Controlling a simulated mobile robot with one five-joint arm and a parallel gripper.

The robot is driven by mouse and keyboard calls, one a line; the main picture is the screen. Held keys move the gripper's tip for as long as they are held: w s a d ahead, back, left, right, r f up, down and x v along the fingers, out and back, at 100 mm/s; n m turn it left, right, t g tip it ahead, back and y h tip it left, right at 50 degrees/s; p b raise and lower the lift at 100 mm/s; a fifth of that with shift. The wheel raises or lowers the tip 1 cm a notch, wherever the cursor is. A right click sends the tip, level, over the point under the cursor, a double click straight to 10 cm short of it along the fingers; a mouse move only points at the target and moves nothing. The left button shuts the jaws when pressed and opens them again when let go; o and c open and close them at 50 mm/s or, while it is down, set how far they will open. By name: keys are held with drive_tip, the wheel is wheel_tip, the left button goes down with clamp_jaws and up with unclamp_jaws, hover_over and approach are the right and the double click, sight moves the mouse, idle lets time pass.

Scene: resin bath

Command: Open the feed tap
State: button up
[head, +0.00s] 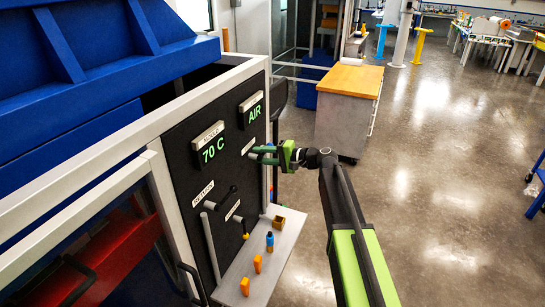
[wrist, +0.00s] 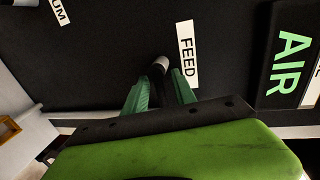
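The feed tap (wrist: 160,66) is on the dark panel beside the white FEED label (wrist: 187,55). In the wrist view it shows as a dark lever with a pale grey end. My gripper (wrist: 160,88) has its two green fingers on either side of the lever. I cannot tell if they touch it. In the head view my gripper (head: 262,154) reaches the panel's right part from the right, just below the AIR display (head: 252,110). There the FEED label (head: 248,146) is small and the tap is hidden by the fingers.
A grey shelf (head: 265,262) below holds several small orange and blue items. Open floor (head: 430,190) lies to the right.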

drive_tip(key=shift+d, duration=0.1)
drive_tip(key=p+v, duration=0.3)
drive_tip(key=v, duration=1.4)
drive_tip(key=shift+r, duration=0.1)
